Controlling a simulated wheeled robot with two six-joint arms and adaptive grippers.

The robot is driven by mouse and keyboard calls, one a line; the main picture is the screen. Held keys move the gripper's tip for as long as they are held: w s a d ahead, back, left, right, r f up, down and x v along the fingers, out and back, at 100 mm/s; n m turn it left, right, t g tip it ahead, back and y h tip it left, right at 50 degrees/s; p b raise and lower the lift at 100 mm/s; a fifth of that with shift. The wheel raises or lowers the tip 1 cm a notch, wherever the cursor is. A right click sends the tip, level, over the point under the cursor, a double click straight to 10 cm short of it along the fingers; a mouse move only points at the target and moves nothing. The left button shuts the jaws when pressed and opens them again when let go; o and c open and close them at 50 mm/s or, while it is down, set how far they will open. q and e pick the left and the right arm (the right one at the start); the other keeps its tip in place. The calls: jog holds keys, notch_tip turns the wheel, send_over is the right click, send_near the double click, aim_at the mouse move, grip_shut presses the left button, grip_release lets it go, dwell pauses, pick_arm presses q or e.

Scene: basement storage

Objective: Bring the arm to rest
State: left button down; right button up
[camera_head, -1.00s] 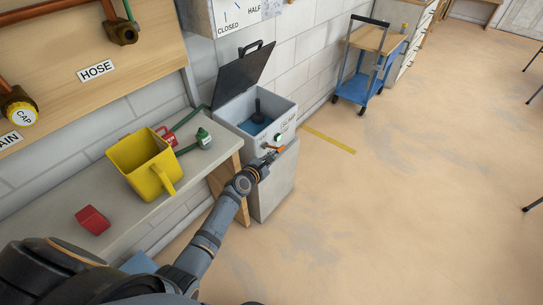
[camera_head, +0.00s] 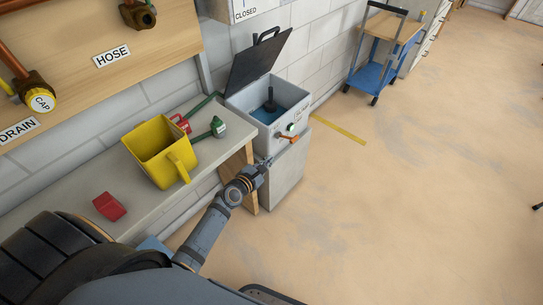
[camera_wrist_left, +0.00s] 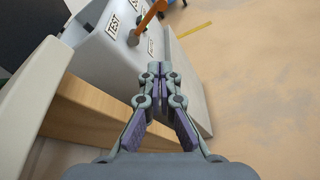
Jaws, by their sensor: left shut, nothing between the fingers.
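My left gripper (camera_head: 266,163) is shut and empty in the head view. It is at the front of the grey box unit, a little below an orange-handled valve (camera_head: 288,137). In the left wrist view its fingertips (camera_wrist_left: 154,70) are together, with nothing between them. The orange handle (camera_wrist_left: 150,20) shows beyond them, apart from the fingers, beside labels reading TEST. My right gripper is in neither view.
The open-lidded tank (camera_head: 242,108) holds blue liquid. A blue cart (camera_head: 376,78) stands behind.

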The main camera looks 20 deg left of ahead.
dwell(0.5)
pick_arm(q)
jog(key=s+a+f+m+g+y, duration=0.1)
jog(key=s+a+f+m+g, duration=0.15)
jog(key=s+f+m, duration=0.5)
jog(key=s+a+f+m+g+y, duration=0.1)
jog(key=s+f+m+g, duration=0.25)
jog(key=s+f, duration=0.75)
jog(key=s+a+f+m+g, duration=0.1)
jog(key=s+f+m+g, duration=0.35)
jog(key=f, duration=0.75)
jog(key=s+a+f+m+g+y, duration=0.1)
jog(key=s+f+m, duration=0.25)
jog(key=s, duration=0.45)
jog(key=s+f+m+g, duration=0.1)
jog(key=s+f+m, duration=0.1)
jog(key=s+m, duration=0.4)
jog(key=s+a+f+m+g+y, duration=0.1)
jog(key=s+f+m, duration=0.15)
jog(key=s, duration=0.65)
notch_tip(320, 180, up, 12)
jog(key=p, duration=1.2)
jog(key=shift+w+r+m+h, duration=0.25)
jog(key=shift+w+m+h, duration=0.05)
jog(key=shift+w+m, duration=0.1)
